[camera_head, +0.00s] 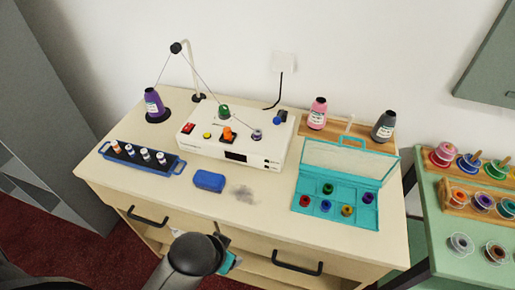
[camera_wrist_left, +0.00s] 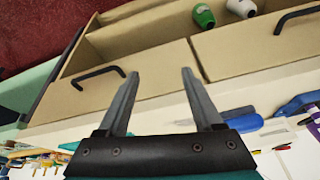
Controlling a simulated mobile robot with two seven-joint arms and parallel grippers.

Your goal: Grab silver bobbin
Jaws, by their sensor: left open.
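A small silver-grey bobbin (camera_head: 257,135) sits on the right part of the white winding machine (camera_head: 213,146), on top of the counter. Its fine detail is too small to tell. My left gripper (camera_head: 222,240) is in front of the counter's drawers, low and well apart from the bobbin. In the left wrist view my left gripper (camera_wrist_left: 158,72) is open, with nothing between its fingers. The bobbin cannot be made out in the left wrist view. My right gripper is not in view.
A blue spool tray (camera_head: 178,168), a blue block (camera_head: 209,181) and a grey smudge lie near the counter's front. An open teal case (camera_head: 370,218) of coloured bobbins stands at right. A thread arm (camera_head: 188,62) rises behind the machine. Drawer handles (camera_head: 297,264) stick out.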

